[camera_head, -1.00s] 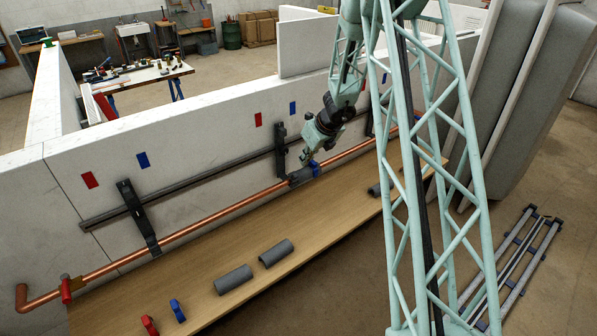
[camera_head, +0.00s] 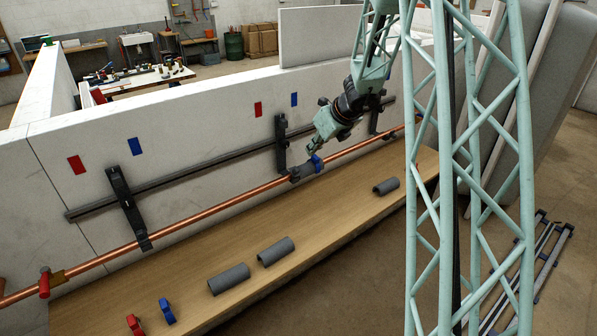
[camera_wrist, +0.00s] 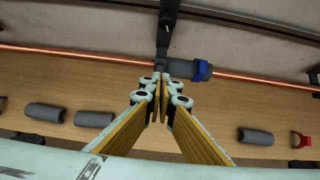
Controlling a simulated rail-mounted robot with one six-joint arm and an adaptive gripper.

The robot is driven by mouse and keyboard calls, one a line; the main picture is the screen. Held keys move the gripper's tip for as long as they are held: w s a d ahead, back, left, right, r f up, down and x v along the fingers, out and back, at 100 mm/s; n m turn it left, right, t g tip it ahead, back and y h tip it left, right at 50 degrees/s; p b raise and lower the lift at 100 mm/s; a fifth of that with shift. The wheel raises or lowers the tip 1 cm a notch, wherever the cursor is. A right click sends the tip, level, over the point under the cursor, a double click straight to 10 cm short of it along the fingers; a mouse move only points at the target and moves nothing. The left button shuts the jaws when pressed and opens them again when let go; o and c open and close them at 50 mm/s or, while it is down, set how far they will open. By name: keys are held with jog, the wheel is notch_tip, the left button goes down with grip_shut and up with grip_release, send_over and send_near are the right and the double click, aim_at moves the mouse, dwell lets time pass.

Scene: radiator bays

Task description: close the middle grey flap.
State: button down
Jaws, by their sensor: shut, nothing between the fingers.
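A short dark grey sleeve piece (camera_head: 301,172) sits on the copper pipe by the middle bracket (camera_head: 281,145), with a blue clip (camera_head: 316,162) at its right end. It looks like the middle grey flap; I cannot tell whether it is fully shut. My gripper (camera_head: 311,150) is just above it, shut and empty. In the wrist view the fingertips of my gripper (camera_wrist: 162,80) are together just in front of the left part of the sleeve piece (camera_wrist: 182,70), with the blue clip (camera_wrist: 203,70) to the right. Contact cannot be told.
The copper pipe (camera_head: 210,217) runs along the white wall, below a dark rail (camera_head: 200,172). A left bracket (camera_head: 128,207) spans both. Loose grey half-shells (camera_head: 229,279) and red (camera_head: 135,324) and blue (camera_head: 167,311) clips lie on the wooden shelf (camera_head: 330,210).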

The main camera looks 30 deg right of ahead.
aim_at(298, 171)
jog(key=shift+s+r, duration=0.1)
dwell(0.4)
jog(key=shift+b+x, duration=0.95)
jog(key=shift+x, duration=6.1)
jog(key=shift+r, duration=0.1)
jog(key=shift+r+p, duration=0.15)
jog(key=shift+p, duration=0.85)
